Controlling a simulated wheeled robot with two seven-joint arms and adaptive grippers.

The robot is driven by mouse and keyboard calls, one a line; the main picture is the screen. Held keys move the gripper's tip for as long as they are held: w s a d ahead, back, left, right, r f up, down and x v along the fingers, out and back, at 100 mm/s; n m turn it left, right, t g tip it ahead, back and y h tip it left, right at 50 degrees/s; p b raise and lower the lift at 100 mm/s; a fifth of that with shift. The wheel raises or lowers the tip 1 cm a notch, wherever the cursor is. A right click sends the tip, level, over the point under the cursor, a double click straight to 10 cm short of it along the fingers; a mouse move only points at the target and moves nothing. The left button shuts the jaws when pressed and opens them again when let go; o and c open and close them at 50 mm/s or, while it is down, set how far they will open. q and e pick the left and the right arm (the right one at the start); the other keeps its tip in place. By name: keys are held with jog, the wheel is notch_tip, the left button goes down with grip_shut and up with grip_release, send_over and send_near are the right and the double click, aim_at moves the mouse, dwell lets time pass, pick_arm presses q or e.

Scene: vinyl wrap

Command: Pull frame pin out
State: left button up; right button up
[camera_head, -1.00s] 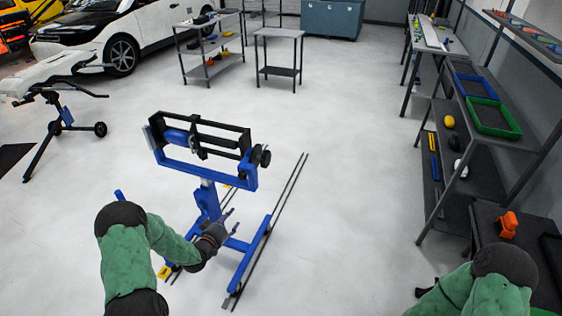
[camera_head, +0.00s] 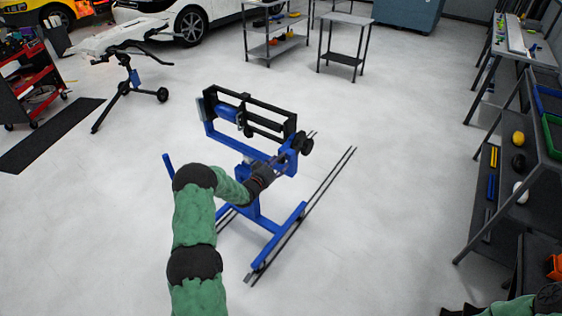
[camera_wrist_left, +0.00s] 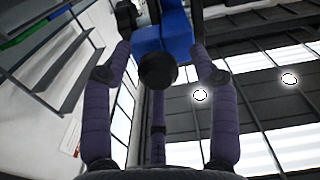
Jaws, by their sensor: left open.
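The blue stand (camera_head: 270,228) with its black-railed upper frame (camera_head: 250,115) is in the middle of the head view. My left gripper (camera_head: 281,163) is beside the lower right part of that frame. In the left wrist view my left gripper (camera_wrist_left: 160,62) is open, with its fingers spread around a round black knob (camera_wrist_left: 157,71), which looks like the end of the frame pin. The fingers appear apart from the knob. Blue frame metal (camera_wrist_left: 165,35) is just beyond it. In the head view the gripper and wrist hide this knob.
A dark shelf rack (camera_head: 508,170) with parts stands on the right. A small table (camera_head: 344,40) and a shelf cart (camera_head: 275,35) are at the back. A red tool cart (camera_head: 35,85) is at the left. The floor around the stand is mostly clear.

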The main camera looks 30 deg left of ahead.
pick_arm(q)
jog(key=shift+w+d, duration=0.1)
jog(key=shift+w, duration=0.45)
grip_shut()
jog(key=s, duration=0.2)
jog(key=shift+s+a, duration=0.2)
jog(key=shift+s, duration=0.1)
